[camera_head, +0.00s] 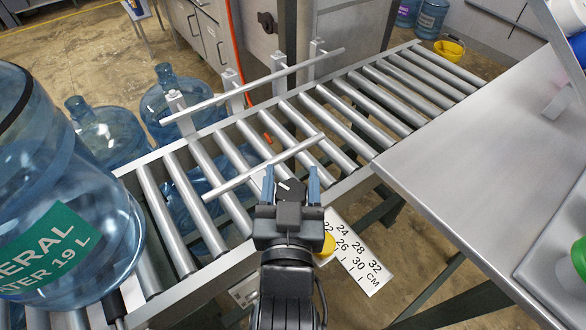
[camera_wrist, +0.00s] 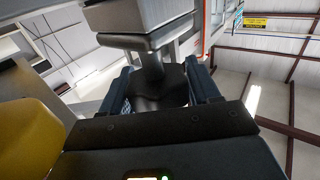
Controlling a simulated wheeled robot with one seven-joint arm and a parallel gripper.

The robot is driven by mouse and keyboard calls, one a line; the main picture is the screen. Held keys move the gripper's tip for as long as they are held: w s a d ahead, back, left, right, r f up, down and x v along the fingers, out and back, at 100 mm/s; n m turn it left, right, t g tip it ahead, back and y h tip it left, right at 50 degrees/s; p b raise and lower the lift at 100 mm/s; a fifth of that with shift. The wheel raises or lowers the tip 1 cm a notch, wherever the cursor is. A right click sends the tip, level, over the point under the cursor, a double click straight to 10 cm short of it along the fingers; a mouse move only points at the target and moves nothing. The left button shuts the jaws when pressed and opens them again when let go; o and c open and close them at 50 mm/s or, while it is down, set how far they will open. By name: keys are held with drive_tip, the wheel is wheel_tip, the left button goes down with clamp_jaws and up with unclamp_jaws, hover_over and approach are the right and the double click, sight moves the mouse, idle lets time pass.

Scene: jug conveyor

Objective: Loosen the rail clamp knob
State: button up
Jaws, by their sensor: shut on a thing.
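The rail clamp knob (camera_head: 291,189) is dark and lobed, at the near side of the conveyor. In the wrist view the dark knob (camera_wrist: 158,90) sits under a grey metal stem and block. My gripper (camera_head: 291,178) has its blue fingers on either side of the knob and is shut on it. The fingers also flank it in the wrist view (camera_wrist: 160,86). The near guide rail (camera_head: 265,165) is a silver bar slanting over the rollers. My gripper hides much of the clamp body and the knob's lower part.
A large blue water jug (camera_head: 60,190) stands at the left. A far guide rail (camera_head: 255,85) runs on posts. A scale plate (camera_head: 355,260) marked in CM lies right of my gripper, beside a yellow part (camera_head: 328,244). A steel table (camera_head: 480,170) fills the right.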

drive_tip(key=shift+a+r+n+y+p, duration=0.15)
drive_tip(key=shift+n+y+p, duration=0.45)
drive_tip(key=shift+n+y, duration=0.65)
drive_tip(key=shift+a+n+y, duration=0.15)
drive_tip(key=shift+n+y, duration=0.3)
drive_tip(key=shift+y, duration=0.8)
drive_tip(key=shift+a+n+g+y, duration=0.1)
drive_tip(key=shift+n+g+y, duration=0.75)
drive_tip(key=shift+y, duration=0.75)
drive_tip(key=o, duration=1)
drive_tip(key=shift+c, duration=0.2)
drive_tip(key=shift+s, duration=0.15)
drive_tip(key=v, duration=0.2)
drive_tip(key=b+v, duration=0.1)
drive_tip(key=v, duration=0.3)
drive_tip(key=shift+s+f, duration=0.25)
drive_tip(key=shift+f, duration=0.05)
drive_tip(key=shift+s+d+r, duration=0.1)
drive_tip(key=shift+s+d, duration=0.25)
drive_tip(key=shift+s, duration=0.15)
